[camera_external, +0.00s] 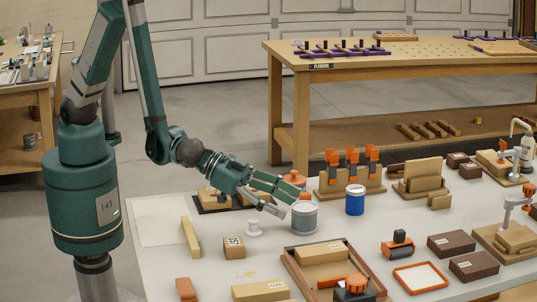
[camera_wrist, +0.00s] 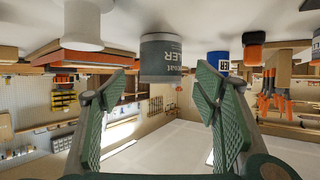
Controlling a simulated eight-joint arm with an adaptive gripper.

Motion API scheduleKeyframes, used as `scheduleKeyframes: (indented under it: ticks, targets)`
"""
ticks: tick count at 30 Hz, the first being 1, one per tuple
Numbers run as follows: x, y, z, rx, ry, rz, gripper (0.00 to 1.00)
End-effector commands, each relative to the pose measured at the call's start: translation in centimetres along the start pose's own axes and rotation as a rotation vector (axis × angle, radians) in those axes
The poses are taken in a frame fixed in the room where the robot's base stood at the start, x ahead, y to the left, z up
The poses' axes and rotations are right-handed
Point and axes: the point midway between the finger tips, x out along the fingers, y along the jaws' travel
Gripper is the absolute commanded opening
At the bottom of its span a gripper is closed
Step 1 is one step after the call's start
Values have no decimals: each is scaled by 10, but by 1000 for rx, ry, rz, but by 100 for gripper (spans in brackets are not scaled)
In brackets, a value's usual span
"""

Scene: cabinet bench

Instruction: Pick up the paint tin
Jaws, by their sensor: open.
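A grey cylindrical tin (camera_external: 305,219) with a pale lid stands upright on the white bench top, just ahead of my gripper (camera_external: 287,202). It fits the paint tin. My gripper's fingers are spread, with nothing held between them. In the wrist view, which is upside down, the grey tin (camera_wrist: 161,60) with partly readable lettering sits centred beyond the gap between my fingertips (camera_wrist: 160,78). A smaller blue tin (camera_external: 355,200) with a white top stands to its right, and it also shows in the wrist view (camera_wrist: 217,62).
A white spool-like piece (camera_external: 254,229) stands left of the grey tin. An orange-topped item (camera_external: 294,177) is close behind it. A wooden tray (camera_external: 291,270) lies in front. An orange-handled tool rack (camera_external: 350,180) stands behind the blue tin.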

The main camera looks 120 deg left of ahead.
Motion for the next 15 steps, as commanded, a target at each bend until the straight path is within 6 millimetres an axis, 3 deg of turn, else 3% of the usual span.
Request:
scheduleKeyframes:
  ticks: [6,15]
  targets:
    - [11,0,0,1,0,0,61]
    - [13,0,0,1,0,0,61]
